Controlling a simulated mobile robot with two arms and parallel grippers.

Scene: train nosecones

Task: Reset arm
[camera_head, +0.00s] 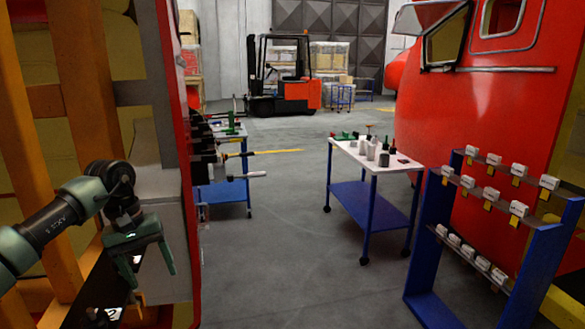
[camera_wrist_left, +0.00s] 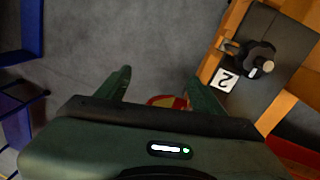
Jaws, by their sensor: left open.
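My left gripper (camera_head: 152,278) is at the lower left in the head view. Its two green fingers point down and are apart, with nothing between them. It hangs in front of the orange frame (camera_head: 82,135) and beside the grey box-like panel (camera_head: 165,210). In the left wrist view the open fingers (camera_wrist_left: 157,76) stand over grey floor, with a small red and yellow thing partly hidden behind the gripper body. My right gripper is not in view.
A black knob (camera_wrist_left: 260,60) on a dark plate with a "2" label (camera_wrist_left: 225,80) lies right of the fingers. A red nosecone (camera_head: 500,110), a blue rack (camera_head: 430,250), a tool cart (camera_head: 360,205) and a forklift (camera_head: 290,90) stand around. The middle floor (camera_head: 275,220) is clear.

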